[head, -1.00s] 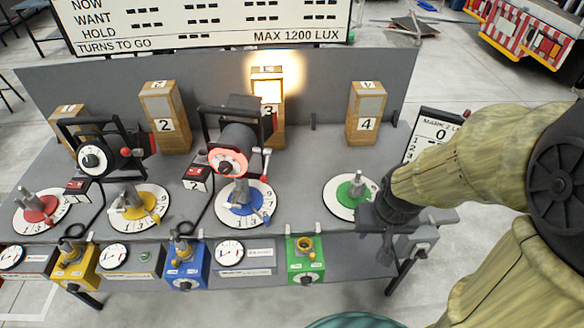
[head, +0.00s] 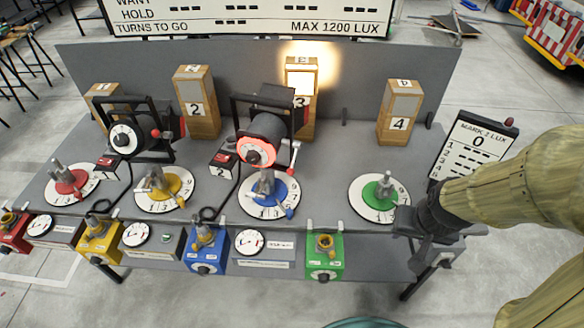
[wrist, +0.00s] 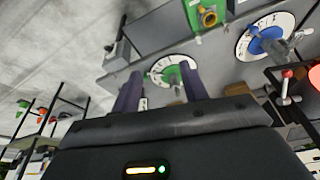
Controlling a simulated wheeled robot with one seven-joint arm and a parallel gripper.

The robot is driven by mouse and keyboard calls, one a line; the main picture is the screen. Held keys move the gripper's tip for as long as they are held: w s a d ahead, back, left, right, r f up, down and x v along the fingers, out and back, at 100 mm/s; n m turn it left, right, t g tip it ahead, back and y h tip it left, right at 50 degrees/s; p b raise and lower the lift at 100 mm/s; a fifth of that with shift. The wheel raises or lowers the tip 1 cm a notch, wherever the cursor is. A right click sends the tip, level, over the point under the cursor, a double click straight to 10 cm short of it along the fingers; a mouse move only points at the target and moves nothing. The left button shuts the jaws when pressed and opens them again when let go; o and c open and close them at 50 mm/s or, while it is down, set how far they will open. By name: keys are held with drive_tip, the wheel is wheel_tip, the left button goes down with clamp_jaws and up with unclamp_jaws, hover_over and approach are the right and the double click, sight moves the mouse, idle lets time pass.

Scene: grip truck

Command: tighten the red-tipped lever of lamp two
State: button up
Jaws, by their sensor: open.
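Lamp two (head: 270,128) is a black lamp in a black yoke, its front ring glowing red. It stands on a post over the blue disc (head: 252,207), with a box marked 2 (head: 222,162) at its left. My gripper (head: 412,248) is at the table's front right, right of the green disc (head: 365,205) and well apart from the lever. Its two fingers (wrist: 160,88) are apart and empty in the wrist view.
Another lamp (head: 128,135) stands at the left over the yellow disc. Numbered wooden blocks (head: 399,112) line the back panel. Colored boxes (head: 324,262) hang along the front edge. A lux meter board (head: 474,142) stands behind my arm. The tabletop between the blue and green discs is clear.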

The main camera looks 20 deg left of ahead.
drive_tip(key=w+a+f+t+y+b, duration=0.1)
drive_tip(key=w+a+f+t+b, duration=0.4)
drive_tip(key=a, duration=0.6)
drive_tip(key=n+t+y+b, duration=0.2)
drive_tip(key=n+t+b, duration=0.2)
drive_tip(key=t+b, duration=0.4)
approach(291, 167)
drive_tip(key=s+d+f+t, duration=0.1)
drive_tip(key=s+f, duration=0.2)
drive_tip(key=s, duration=0.3)
drive_tip(key=shift+s+d+r+p, duration=0.1)
drive_tip(key=shift+d+r+p, duration=0.05)
drive_tip(key=shift+r+p, duration=0.25)
drive_tip(key=w+a+p, duration=0.1)
drive_tip(key=w, duration=0.4)
drive_tip(key=w+a+p, duration=0.1)
drive_tip(key=w+p, duration=0.1)
drive_tip(key=w, duration=0.4)
drive_tip(key=w+a+p, duration=0.1)
drive_tip(key=w, duration=0.5)
drive_tip(key=shift+w+a, duration=0.1)
drive_tip(key=shift+a, duration=0.15)
